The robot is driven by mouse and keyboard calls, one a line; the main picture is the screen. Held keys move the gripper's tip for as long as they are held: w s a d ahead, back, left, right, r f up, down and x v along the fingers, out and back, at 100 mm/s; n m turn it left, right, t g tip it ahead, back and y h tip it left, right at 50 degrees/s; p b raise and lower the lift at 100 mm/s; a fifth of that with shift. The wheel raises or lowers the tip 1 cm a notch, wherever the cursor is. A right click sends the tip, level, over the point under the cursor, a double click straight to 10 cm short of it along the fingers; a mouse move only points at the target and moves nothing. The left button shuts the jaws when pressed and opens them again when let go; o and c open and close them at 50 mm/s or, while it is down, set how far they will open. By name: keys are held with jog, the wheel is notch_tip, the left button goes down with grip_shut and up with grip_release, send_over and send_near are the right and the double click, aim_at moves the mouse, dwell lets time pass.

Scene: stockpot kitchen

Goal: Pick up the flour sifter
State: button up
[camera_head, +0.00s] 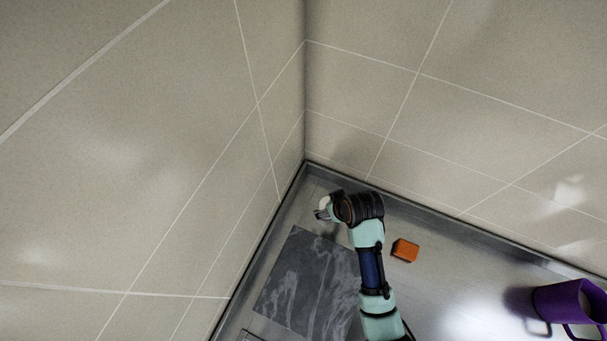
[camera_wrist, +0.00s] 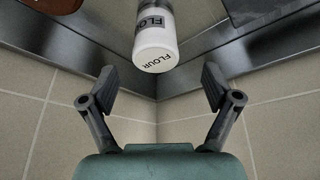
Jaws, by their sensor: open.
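The flour sifter (camera_wrist: 155,50) is a white cylinder with a dark band and FLOUR lettering, at the top middle of the wrist view. Its upper part in that picture is cut off by the frame edge. My gripper (camera_wrist: 158,72) is open, with its two dark fingers spread left and right and nothing held between them. The sifter lies in line with the gap, beyond the fingertips; I see no contact. In the head view, a small white part of the sifter (camera_head: 324,203) shows at the end of my arm, near the corner, mostly hidden by my wrist.
Tiled walls meet in a corner close to the sifter. A dark marbled board (camera_head: 300,285) lies on the metal counter in front. An orange block (camera_head: 405,250) sits right of my arm. The counter between block and mug is clear.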

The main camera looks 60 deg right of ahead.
notch_tip(320, 180, down, 2)
jog(key=shift+w+d+f+b, duration=0.1)
jog(key=shift+f+b, duration=0.15)
jog(key=shift+b, duration=0.05)
jog(key=shift+d+b+x, duration=0.2)
jog(key=shift+b+x, duration=0.15)
jog(key=shift+x, duration=2.35)
jog(key=shift+r, duration=0.1)
jog(key=c, duration=1.3)
